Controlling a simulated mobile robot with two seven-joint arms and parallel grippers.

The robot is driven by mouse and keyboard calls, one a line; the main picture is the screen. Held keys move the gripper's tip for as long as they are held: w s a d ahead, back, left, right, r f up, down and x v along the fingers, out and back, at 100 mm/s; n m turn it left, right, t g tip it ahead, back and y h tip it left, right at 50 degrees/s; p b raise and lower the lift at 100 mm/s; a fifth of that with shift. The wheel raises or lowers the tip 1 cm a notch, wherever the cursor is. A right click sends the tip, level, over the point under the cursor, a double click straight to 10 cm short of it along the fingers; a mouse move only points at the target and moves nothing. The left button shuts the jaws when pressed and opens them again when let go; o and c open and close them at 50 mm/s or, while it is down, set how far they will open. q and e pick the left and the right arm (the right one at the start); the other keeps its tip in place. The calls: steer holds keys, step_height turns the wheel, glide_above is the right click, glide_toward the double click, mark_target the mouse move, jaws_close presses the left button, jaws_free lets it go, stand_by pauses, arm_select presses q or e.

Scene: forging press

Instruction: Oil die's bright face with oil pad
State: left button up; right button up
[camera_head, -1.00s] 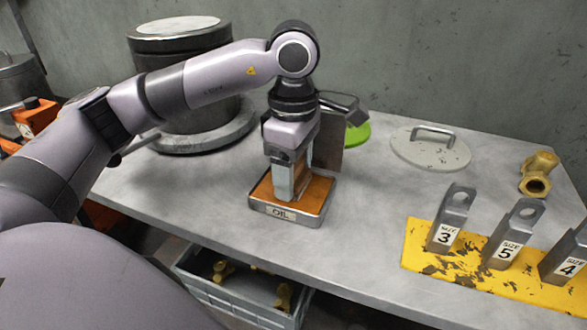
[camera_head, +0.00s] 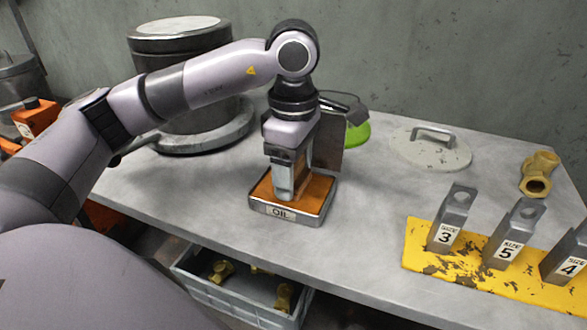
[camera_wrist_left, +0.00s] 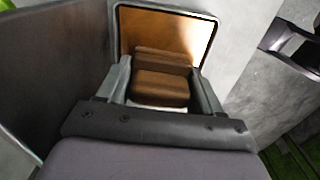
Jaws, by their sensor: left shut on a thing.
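My left gripper (camera_head: 284,190) points down over the shallow metal tray marked OIL (camera_head: 312,212), which has an orange-brown bed. It is shut on a stepped brown block (camera_wrist_left: 160,88), probably the oil pad, seen between the fingers in the left wrist view. The block is at or just above the bed; I cannot tell whether it touches. A heavy grey cylinder with a bright round top (camera_head: 180,27) stands on a wide base at the back left; it may be the die. My right gripper is not in view.
A dark upright plate (camera_head: 329,150) stands close beside my gripper. A round grey lid with a handle (camera_head: 430,155) lies behind. Holed size blocks stand on a yellow plate (camera_head: 425,262) at right, near a brass fitting (camera_head: 538,174). A grey bin (camera_head: 225,290) is below the table edge.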

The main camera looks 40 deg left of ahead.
arm_select(q)
steer(key=shift+r+p, duration=2.5)
steer(key=shift+r, duration=1)
steer(key=shift+f, duration=0.1)
steer(key=shift+s, duration=0.15)
